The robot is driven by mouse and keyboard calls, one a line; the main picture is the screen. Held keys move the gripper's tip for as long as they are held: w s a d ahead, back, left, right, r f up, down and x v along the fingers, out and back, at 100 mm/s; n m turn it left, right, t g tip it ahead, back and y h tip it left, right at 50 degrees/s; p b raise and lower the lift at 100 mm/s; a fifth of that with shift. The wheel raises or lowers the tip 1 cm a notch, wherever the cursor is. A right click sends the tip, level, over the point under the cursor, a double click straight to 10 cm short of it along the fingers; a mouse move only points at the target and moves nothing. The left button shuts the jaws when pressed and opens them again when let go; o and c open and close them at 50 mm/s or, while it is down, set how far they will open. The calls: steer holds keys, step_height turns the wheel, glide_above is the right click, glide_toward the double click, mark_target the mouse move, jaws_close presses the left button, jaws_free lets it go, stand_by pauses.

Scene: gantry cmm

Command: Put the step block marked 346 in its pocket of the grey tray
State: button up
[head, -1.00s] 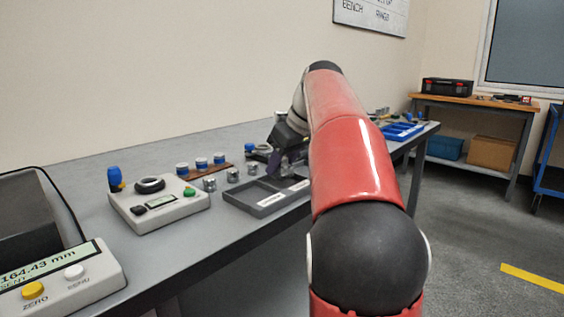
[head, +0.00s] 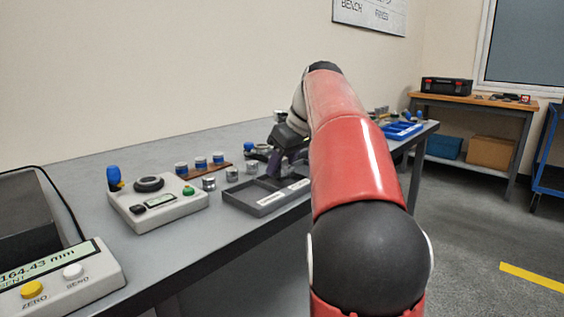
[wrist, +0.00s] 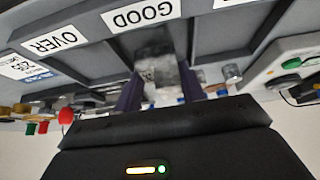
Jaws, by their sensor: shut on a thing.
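The grey tray (head: 258,212) lies on the bench in front of my arm, partly hidden by it. In the wrist view, the tray (wrist: 95,62) shows compartments with labels reading GOOD and OVER, and a third label cut off at the top edge. My gripper (head: 272,178) points down over the tray. In the wrist view, its dark fingers are shut on a shiny grey block (wrist: 158,72), the step block, beside the GOOD label. Its number cannot be read. I cannot tell whether the block touches the tray floor.
A gauge box (head: 155,207) with a black ring and green button stands left of the tray. Small metal cylinders (head: 209,184) stand between them. A brown rack (head: 204,168) with blue-topped pieces is behind. A blue tray (head: 403,130) lies farther right.

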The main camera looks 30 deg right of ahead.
steer(key=shift+f+b, duration=0.55)
steer(key=shift+f, duration=0.25)
stand_by(0.6)
steer(key=o, duration=1.3)
steer(key=shift+c, duration=0.2)
steer(key=shift+o, duration=0.3)
steer(key=shift+r, duration=0.1)
steer(key=shift+r+p, duration=0.65)
steer(key=shift+p, duration=0.15)
steer(key=shift+o, duration=1)
steer(key=shift+r, duration=0.35)
step_height(320, 180, up, 3)
steer(key=p, duration=0.3)
steer(key=shift+f, duration=0.1)
steer(key=shift+r, duration=1)
